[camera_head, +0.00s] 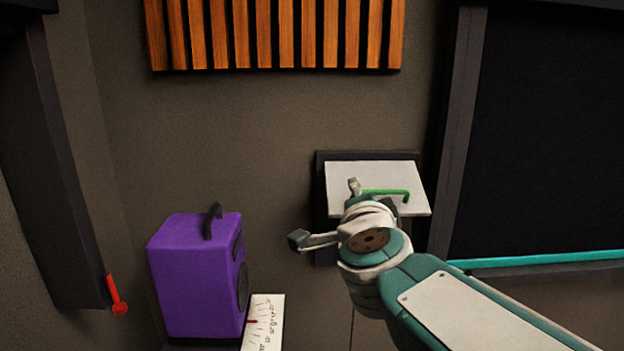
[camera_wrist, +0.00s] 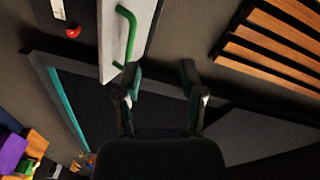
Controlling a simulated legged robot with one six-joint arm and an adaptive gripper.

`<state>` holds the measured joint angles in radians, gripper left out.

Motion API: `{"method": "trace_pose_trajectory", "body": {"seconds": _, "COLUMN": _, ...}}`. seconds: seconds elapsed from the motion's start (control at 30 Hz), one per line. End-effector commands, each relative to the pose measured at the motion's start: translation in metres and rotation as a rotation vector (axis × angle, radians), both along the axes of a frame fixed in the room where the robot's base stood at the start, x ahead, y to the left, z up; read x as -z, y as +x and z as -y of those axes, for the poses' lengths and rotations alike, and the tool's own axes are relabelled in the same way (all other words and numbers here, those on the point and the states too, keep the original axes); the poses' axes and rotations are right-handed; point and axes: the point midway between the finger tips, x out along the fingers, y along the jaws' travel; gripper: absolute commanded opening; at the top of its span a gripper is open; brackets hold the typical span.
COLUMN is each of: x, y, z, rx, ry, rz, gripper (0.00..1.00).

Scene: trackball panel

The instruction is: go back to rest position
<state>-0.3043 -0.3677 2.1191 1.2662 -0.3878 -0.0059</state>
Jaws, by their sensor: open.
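My gripper (camera_head: 326,213) is in front of the white panel (camera_head: 340,178) on the wall, at the end of my arm that reaches in from the lower right. In the wrist view my gripper (camera_wrist: 160,72) is open, with nothing between its two fingers. A green handle (camera_head: 385,192) is on the white panel. In the wrist view the green handle (camera_wrist: 132,30) is beyond the left finger, and its lower end appears close to that fingertip. I cannot tell whether they touch. My gripper and arm hide the panel's lower part in the head view.
A purple box (camera_head: 190,275) with a dark handle stands at lower left, beside a white marked plate (camera_head: 265,320). A red lever (camera_head: 117,296) is at far left. A red knob (camera_wrist: 72,31) shows near the panel. Orange slats (camera_head: 275,35) are above; the wall between is bare.

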Motion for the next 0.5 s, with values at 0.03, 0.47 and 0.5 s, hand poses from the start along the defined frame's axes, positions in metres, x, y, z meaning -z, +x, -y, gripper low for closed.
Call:
{"method": "trace_pose_trajectory", "body": {"seconds": 0.03, "x": 0.002, "y": -0.006, "z": -0.002, "rx": -0.053, "ry": -0.055, "rz": -0.005, "gripper": 0.51}}
{"method": "trace_pose_trajectory", "body": {"seconds": 0.47, "x": 0.084, "y": -0.077, "z": -0.017, "rx": -0.477, "ry": -0.565, "rz": -0.249, "gripper": 0.51}}
{"method": "trace_pose_trajectory", "body": {"seconds": 0.5, "x": 0.095, "y": -0.086, "z": -0.014, "rx": -0.508, "ry": -0.609, "rz": -0.291, "gripper": 0.51}}
